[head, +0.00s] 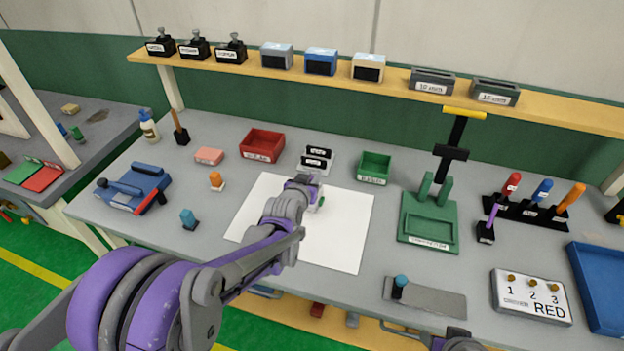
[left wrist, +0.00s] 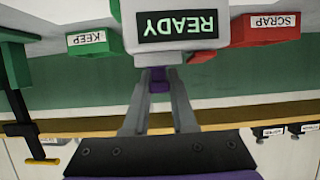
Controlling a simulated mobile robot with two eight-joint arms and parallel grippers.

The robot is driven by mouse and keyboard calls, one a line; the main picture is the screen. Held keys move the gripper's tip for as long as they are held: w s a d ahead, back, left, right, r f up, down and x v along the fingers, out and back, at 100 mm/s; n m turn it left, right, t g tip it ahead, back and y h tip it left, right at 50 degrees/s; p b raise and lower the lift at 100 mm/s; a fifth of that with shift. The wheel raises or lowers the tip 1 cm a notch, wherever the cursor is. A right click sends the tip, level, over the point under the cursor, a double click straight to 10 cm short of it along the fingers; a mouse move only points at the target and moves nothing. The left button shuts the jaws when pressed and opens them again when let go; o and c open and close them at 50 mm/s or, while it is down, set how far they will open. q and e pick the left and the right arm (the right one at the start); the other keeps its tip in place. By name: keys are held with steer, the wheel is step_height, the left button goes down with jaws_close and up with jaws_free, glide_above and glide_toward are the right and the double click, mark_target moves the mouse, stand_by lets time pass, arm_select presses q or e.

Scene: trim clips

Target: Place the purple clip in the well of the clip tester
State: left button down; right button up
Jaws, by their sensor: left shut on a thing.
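The clip tester (head: 314,161) is a pale device with dark displays, standing behind the white sheet. In the left wrist view, upside down, its display (left wrist: 180,25) reads READY. My left gripper (head: 313,197) is over the sheet, in front of the tester, and its fingers (left wrist: 158,82) are shut on the small purple clip (left wrist: 158,80). The clip lines up with the tester's front in that view; I cannot tell whether they touch. The clip is hidden in the head view, and the well cannot be made out.
A red SCRAP tray (head: 262,146) and a green KEEP tray (head: 375,168) flank the tester. The white sheet (head: 340,235) is otherwise bare. A green fixture (head: 428,222) with a tall clamp stands to the right. A shelf (head: 390,80) runs along the back.

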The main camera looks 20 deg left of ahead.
arm_select(q)
steer(key=shift+f, duration=0.2)
steer(key=shift+f, duration=0.1)
